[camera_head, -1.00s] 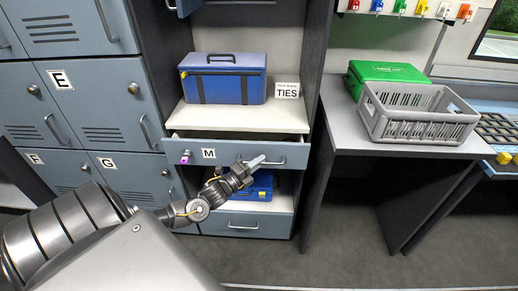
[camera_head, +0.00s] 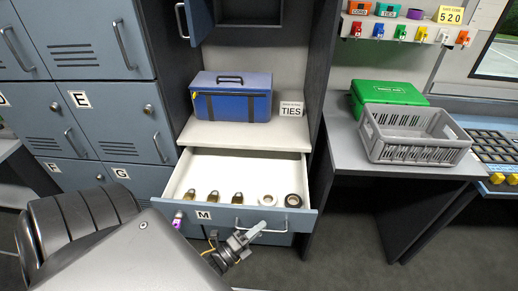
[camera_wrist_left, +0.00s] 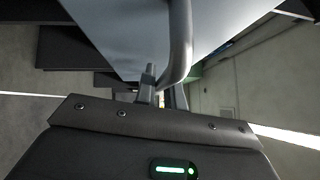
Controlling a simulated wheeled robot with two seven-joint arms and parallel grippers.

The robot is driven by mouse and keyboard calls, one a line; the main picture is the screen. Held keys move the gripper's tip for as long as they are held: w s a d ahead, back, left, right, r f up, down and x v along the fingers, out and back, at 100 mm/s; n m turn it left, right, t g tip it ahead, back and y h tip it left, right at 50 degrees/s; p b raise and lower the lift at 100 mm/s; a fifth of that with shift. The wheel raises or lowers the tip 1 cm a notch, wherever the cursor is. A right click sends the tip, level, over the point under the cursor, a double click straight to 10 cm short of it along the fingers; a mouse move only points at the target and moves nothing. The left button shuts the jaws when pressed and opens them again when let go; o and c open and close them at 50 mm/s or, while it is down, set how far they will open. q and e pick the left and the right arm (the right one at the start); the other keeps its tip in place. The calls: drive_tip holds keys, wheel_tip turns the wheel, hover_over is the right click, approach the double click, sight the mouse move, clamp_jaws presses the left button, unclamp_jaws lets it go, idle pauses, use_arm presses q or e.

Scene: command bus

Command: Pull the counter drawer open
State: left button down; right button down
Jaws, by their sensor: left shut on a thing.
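The counter drawer (camera_head: 228,217), labelled M, stands well open below the counter in the head view. Inside it lie several brass padlocks (camera_head: 213,198), a white tape roll (camera_head: 267,200) and a black tape roll (camera_head: 293,200). My left gripper (camera_head: 262,228) is at the drawer's front, shut on the bar handle (camera_head: 283,227). The left wrist view shows the handle (camera_wrist_left: 181,45) running down between the fingers (camera_wrist_left: 163,92). A purple-tagged key or lock (camera_head: 178,218) is at the front's left end. My right gripper is not in view.
A blue case (camera_head: 232,103) and a TIES sign (camera_head: 291,109) stand on the counter (camera_head: 240,137) above the drawer. A desk on the right holds a grey crate (camera_head: 415,148) and a green box (camera_head: 385,95).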

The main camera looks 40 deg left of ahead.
use_arm(q)
drive_tip(key=shift+s+d, duration=0.2)
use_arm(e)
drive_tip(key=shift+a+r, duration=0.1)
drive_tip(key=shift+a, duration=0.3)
use_arm(q)
drive_tip(key=c, duration=1.8)
unclamp_jaws()
drive_tip(key=shift+o, duration=0.2)
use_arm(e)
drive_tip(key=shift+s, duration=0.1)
